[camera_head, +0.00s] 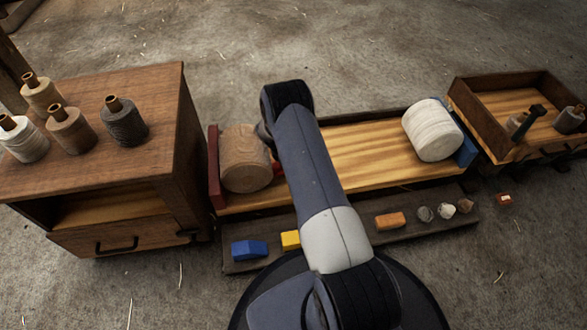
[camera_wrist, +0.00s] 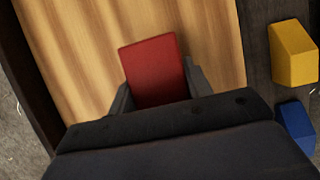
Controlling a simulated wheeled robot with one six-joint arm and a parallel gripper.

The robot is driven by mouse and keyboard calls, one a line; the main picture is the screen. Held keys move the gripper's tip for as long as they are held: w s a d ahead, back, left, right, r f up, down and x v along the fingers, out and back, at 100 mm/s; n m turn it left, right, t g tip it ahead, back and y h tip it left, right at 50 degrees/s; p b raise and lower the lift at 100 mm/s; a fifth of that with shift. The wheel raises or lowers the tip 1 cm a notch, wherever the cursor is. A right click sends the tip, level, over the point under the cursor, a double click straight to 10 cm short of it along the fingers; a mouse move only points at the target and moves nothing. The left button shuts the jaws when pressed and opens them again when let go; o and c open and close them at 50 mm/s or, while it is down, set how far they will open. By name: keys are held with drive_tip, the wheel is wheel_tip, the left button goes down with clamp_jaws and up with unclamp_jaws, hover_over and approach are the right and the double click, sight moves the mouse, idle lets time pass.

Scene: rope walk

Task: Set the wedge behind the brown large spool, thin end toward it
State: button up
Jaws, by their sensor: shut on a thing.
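My gripper (camera_wrist: 160,92) is shut on a red wedge (camera_wrist: 153,68) in the wrist view, with one finger on each side. The wedge is over the striped wooden bed; I cannot tell whether it touches the bed or which end is thin. In the head view my arm hides the gripper and nearly all of the wedge. The brown large spool (camera_head: 243,160) lies on its side at the left end of the bed (camera_head: 365,150), just left of my arm. It is not in the wrist view.
A red end board (camera_head: 214,165) and a blue one (camera_head: 466,150) close the bed. A white large spool (camera_head: 431,130) lies at its right. Blue (camera_head: 249,250) and yellow (camera_head: 290,240) blocks and an orange block (camera_head: 390,220) sit on the front ledge. A cabinet (camera_head: 150,100) stands left.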

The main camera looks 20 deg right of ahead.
drive_tip(key=shift+f+b, duration=0.3)
drive_tip(key=shift+f, duration=0.9)
drive_tip(key=shift+f, duration=0.2)
drive_tip(key=o, duration=1.2)
drive_tip(key=shift+c, duration=0.2)
drive_tip(key=shift+r, duration=0.15)
drive_tip(key=shift+r, duration=0.25)
drive_tip(key=p+v, duration=0.5)
drive_tip(key=v, duration=0.6)
drive_tip(key=shift+w+a+r, duration=0.1)
drive_tip(key=shift+a+r, duration=0.1)
drive_tip(key=shift+r, duration=0.05)
